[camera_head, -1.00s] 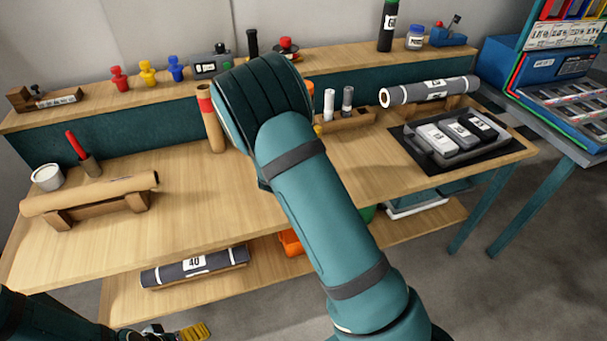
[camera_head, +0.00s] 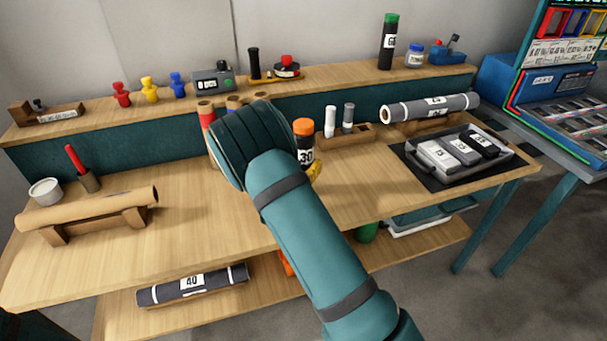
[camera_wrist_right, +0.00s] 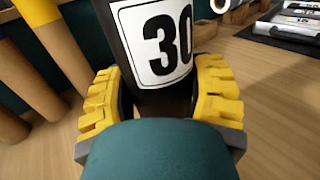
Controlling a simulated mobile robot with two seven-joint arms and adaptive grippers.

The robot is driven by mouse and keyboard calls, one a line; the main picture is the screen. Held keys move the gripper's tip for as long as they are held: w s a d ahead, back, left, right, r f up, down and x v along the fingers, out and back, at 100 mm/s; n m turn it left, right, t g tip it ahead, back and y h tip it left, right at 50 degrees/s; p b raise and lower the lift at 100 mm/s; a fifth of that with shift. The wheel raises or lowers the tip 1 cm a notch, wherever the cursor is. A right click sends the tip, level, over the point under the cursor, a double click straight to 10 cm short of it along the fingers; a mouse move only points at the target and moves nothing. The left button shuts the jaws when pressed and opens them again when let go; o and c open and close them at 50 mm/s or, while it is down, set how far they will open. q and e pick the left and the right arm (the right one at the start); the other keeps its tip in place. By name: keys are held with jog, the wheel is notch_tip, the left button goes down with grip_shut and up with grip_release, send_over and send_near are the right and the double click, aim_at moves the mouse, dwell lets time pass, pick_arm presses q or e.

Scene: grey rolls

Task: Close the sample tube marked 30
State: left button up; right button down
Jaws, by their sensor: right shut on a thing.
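The sample tube marked 30 (camera_head: 305,156) is dark with a white label and an orange top (camera_head: 303,127). It stands roughly upright over the middle of the bench; its lower end is hidden. I cannot tell how firmly the orange top is seated. My right gripper (camera_head: 314,171) is mostly hidden behind my arm, with a bit of yellow finger showing beside the tube. In the right wrist view the yellow fingers (camera_wrist_right: 163,97) are shut around the tube (camera_wrist_right: 160,45) below its label. My left gripper is out of view.
Cardboard rolls (camera_head: 207,112) stand behind my right arm. A small wooden holder (camera_head: 345,135) with a white and a grey piece is to the right. A tray (camera_head: 465,155) with labelled blocks lies farther right. A green-topped tube (camera_head: 388,45) stands on the back shelf.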

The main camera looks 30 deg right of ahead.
jog(key=shift+f+b, duration=0.5)
jog(key=shift+f, duration=1.3)
jog(key=shift+f, duration=0.15)
jog(key=shift+c, duration=1)
grip_release()
